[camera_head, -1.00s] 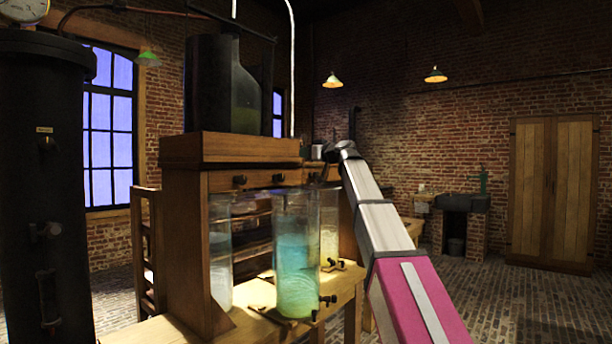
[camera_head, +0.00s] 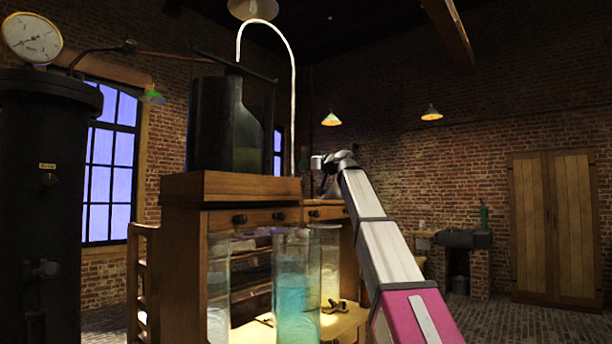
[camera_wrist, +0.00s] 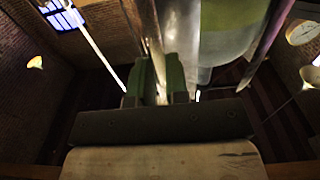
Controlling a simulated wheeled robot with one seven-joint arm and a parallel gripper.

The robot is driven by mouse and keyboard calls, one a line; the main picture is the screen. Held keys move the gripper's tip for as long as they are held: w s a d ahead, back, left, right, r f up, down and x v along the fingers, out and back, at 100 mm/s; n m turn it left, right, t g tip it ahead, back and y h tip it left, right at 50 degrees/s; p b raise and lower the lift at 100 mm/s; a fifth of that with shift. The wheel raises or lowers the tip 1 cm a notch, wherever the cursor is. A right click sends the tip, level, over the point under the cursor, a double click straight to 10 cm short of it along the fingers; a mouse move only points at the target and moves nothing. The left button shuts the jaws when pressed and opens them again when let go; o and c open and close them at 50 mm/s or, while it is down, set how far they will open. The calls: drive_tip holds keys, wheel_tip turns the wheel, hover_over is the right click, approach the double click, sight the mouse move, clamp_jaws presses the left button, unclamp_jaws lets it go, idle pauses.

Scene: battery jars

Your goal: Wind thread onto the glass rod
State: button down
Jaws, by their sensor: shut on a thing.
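My gripper (camera_wrist: 162,78) shows in the wrist view as two green fingers closed on a thin pale upright piece (camera_wrist: 156,62). I cannot tell whether it is the glass rod or thread. In the head view my arm reaches up to the right of the wooden cabinet (camera_head: 180,260), and its wrist is beside the cabinet top. The fingers are too small to make out there. I cannot make out a separate glass rod or thread in the head view.
A dark glass vessel (camera_head: 228,125) stands on the cabinet, with a white curved tube (camera_head: 293,90) over it. Glass jars, one with blue liquid (camera_head: 297,295), stand in front. A black column (camera_head: 40,200) with a gauge (camera_head: 32,38) is at left. The right floor is open.

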drive_tip(key=shift+r, duration=2.2)
drive_tip(key=v, duration=2.5)
drive_tip(key=shift+r, duration=0.4)
